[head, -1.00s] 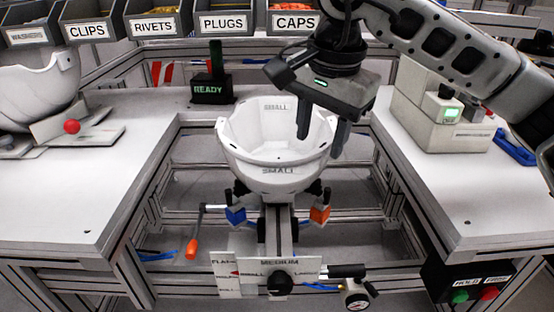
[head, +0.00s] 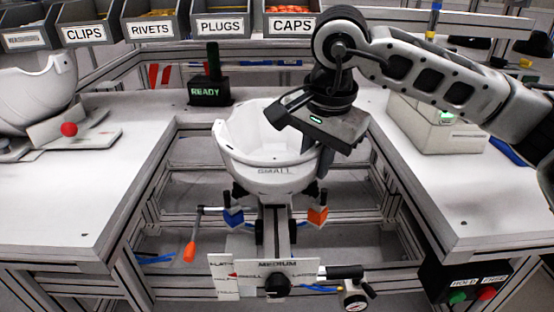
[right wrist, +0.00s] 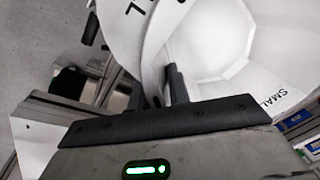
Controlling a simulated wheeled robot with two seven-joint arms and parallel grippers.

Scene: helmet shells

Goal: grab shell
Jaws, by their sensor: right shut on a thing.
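The white helmet shell (head: 262,152), marked SMALL, sits open side up on the fixture in the middle of the head view. My right gripper (head: 318,160) is at the shell's right rim. In the right wrist view the shell (right wrist: 215,50) fills the upper middle, and my right gripper's fingers (right wrist: 167,88) straddle its rim, one inside the bowl. The right gripper is shut on the rim; its fingertips are mostly hidden in the head view. My left gripper is not in view.
The fixture has blue (head: 233,217) and orange (head: 317,215) blocks below the shell. Another white shell (head: 38,95) is at far left. A READY display (head: 210,92) stands behind. A grey-white box (head: 435,125) is on the right table. Labelled bins (head: 150,28) line the back.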

